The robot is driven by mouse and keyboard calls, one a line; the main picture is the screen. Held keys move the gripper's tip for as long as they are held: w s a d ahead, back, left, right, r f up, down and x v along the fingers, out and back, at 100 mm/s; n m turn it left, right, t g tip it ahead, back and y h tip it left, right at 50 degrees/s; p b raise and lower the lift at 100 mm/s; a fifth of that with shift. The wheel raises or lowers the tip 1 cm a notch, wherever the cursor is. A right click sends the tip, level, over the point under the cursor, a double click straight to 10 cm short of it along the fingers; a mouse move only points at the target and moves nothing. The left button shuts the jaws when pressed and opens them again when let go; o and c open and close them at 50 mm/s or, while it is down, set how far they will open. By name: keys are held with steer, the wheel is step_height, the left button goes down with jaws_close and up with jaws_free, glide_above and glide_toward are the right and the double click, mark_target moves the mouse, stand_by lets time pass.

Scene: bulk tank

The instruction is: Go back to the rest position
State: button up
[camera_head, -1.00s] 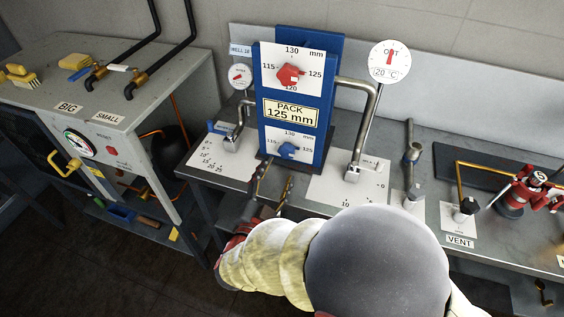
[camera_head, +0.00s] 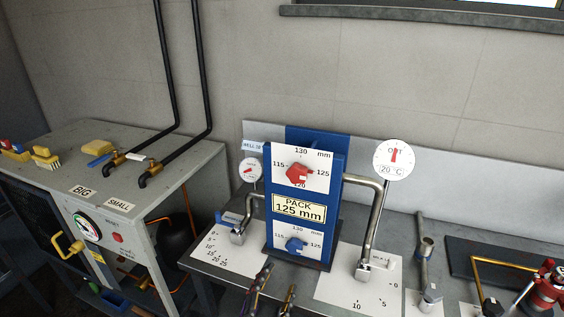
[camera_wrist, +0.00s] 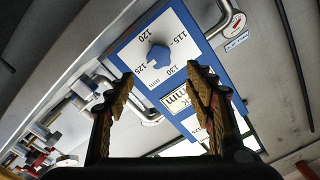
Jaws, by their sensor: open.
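My gripper (camera_head: 272,292) shows at the bottom of the head view, its two fingers apart with nothing between them. In the wrist view my gripper (camera_wrist: 160,95) is also open and empty, its worn yellow-brown finger pads facing each other. It is in front of the blue panel (camera_head: 330,219), apart from it as far as I can tell. The panel carries a red knob (camera_head: 299,173), a "PACK 125 mm" label (camera_head: 299,208) and a blue knob (camera_head: 296,243). The blue knob also shows in the wrist view (camera_wrist: 159,57), beyond the fingers. Most of my arm is out of the head view.
A grey cabinet (camera_head: 60,165) with a gauge (camera_head: 87,226) and black pipes stands at left. Metal spouts (camera_head: 378,215) flank the panel over white scale plates (camera_head: 345,285). A dial (camera_head: 394,160) stands behind at right. A red fitting (camera_head: 546,290) is at far right.

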steer(key=w+a+r+n+g+y+p, duration=0.1)
steer(key=w+a+r+n+g+y, duration=0.1)
steer(key=w+r+y, duration=0.4)
step_height(320, 180, up, 8)
steer(key=d+n+g+y+p, duration=0.2)
steer(key=n+y, duration=0.2)
steer(key=n, duration=0.1)
steer(key=s+d+r+n+g+h+p, duration=0.1)
steer(key=s+d+g, duration=0.6)
steer(key=s+d, duration=1.3)
steer(key=s+n+h+p, duration=0.1)
steer(key=s+n+h, duration=0.1)
steer(key=n, duration=0.1)
steer(key=shift+s+d+h, duration=0.35)
steer(key=shift+h, duration=0.05)
